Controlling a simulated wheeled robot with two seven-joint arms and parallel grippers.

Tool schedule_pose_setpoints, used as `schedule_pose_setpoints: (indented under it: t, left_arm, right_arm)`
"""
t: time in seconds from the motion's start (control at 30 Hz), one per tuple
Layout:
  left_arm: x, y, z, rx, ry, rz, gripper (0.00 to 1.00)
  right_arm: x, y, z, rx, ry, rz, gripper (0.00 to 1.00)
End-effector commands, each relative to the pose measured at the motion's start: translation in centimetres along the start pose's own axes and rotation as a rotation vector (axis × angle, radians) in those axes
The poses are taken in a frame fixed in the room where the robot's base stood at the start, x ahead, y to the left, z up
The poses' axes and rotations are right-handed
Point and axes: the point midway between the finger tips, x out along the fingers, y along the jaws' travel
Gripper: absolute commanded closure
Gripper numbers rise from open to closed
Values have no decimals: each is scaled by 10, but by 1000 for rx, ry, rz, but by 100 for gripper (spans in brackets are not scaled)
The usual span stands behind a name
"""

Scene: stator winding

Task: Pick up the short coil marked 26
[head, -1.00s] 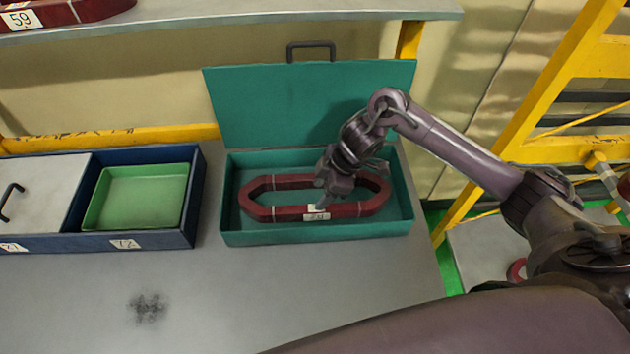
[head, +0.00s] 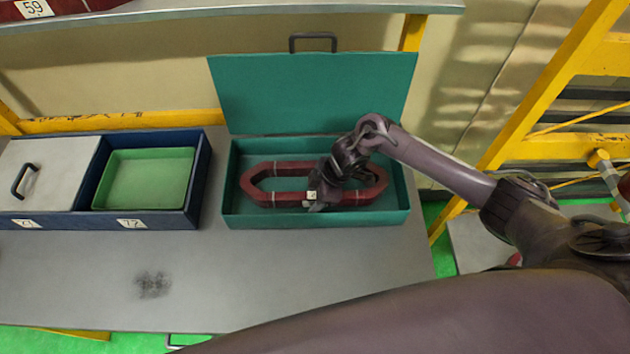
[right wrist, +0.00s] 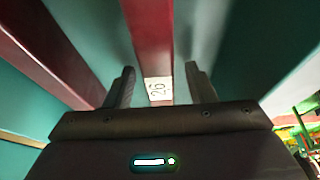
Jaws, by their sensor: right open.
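The short coil marked 26 (head: 262,200) is a dark red elongated ring lying in the open teal case (head: 250,222). Its white label with 26 (right wrist: 158,89) faces the right wrist camera. My right gripper (head: 314,205) is over the near long side of the coil. In the right wrist view my right gripper (right wrist: 160,85) is open, with one finger on each side of that red bar. I cannot tell if the fingers touch it. The gripper and wrist hide part of the coil in the head view. My left gripper is not in view.
The case's raised lid (head: 310,95) stands behind the coil, and its low walls surround it. A blue box (head: 180,218) with a green tray (head: 148,178) is at left. A shelf (head: 250,10) runs above. The table front (head: 230,270) is clear apart from a dark smudge.

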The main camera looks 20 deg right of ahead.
Motion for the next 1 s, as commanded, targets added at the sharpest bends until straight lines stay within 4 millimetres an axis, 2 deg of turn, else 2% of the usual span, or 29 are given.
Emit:
schedule_pose_setpoints:
  t: [0.07, 0.43, 1.0]
  left_arm:
    - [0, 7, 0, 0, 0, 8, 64]
    - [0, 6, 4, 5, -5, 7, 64]
    - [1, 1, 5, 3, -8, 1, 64]
  right_arm:
    - [0, 0, 0, 0, 0, 0, 51]
    - [0, 0, 0, 1, 0, 0, 100]
    - [-6, 2, -4, 0, 5, 5, 100]
